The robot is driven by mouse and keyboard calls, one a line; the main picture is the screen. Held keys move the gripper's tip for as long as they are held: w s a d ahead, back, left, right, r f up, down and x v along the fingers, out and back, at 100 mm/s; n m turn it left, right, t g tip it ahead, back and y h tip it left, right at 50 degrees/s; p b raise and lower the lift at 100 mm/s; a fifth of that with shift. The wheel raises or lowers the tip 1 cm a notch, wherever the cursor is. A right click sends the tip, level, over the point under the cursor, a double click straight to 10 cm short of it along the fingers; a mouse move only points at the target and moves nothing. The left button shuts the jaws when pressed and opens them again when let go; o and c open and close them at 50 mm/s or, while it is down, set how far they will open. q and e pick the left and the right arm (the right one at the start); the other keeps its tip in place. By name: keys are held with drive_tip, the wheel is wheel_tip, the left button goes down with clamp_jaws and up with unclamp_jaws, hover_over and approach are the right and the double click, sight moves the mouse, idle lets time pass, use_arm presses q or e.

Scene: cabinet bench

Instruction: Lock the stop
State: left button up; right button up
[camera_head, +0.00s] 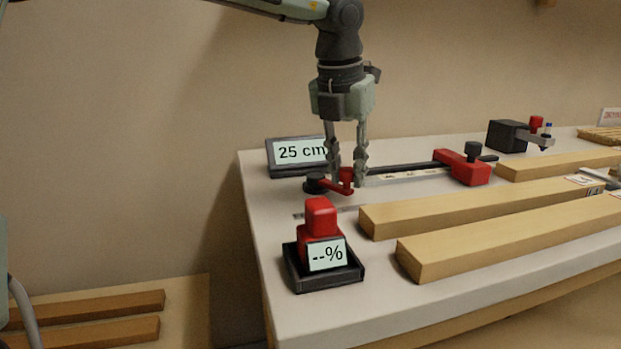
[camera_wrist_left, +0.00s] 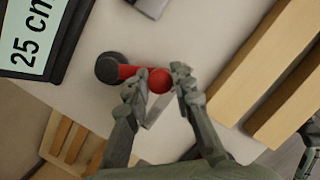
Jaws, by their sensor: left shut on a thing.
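A red lever (camera_head: 337,187) with a black round pivot (camera_head: 316,184) lies at the left end of a scale rail (camera_head: 400,175) on the bench. My left gripper (camera_head: 348,179) points straight down over the lever's free end. In the left wrist view its fingertips (camera_wrist_left: 158,84) close on both sides of the round red knob (camera_wrist_left: 160,80) of the lever, and the black pivot (camera_wrist_left: 112,68) is to the left. A red stop block (camera_head: 463,167) with a black knob sits farther right on the rail.
A "25 cm" display (camera_head: 297,152) stands just behind the lever. In front is a red block with a "--%" display (camera_head: 326,254) in a black tray (camera_head: 300,281). Long wooden boards (camera_head: 480,207) lie to the right. A black device (camera_head: 507,136) stands at the back.

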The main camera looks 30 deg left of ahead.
use_arm(q)
drive_tip(key=shift+w+d, duration=0.1)
drive_tip(key=shift+w, duration=0.35)
idle(0.4)
drive_tip(key=o, duration=0.8)
drive_tip(key=shift+w+r+p+v, duration=0.1)
drive_tip(key=shift+w+p+v, duration=0.25)
drive_tip(key=shift+p+v, duration=0.85)
drive_tip(key=shift+w+r+p+v, duration=0.1)
drive_tip(key=shift+w+p+v, duration=0.4)
drive_tip(key=shift+v, duration=1.25)
drive_tip(key=shift+w+r+p+v, duration=0.1)
drive_tip(key=shift+w+p+v, duration=0.1)
drive_tip(key=shift+p+v, duration=1.1)
drive_tip(key=shift+r, duration=0.1)
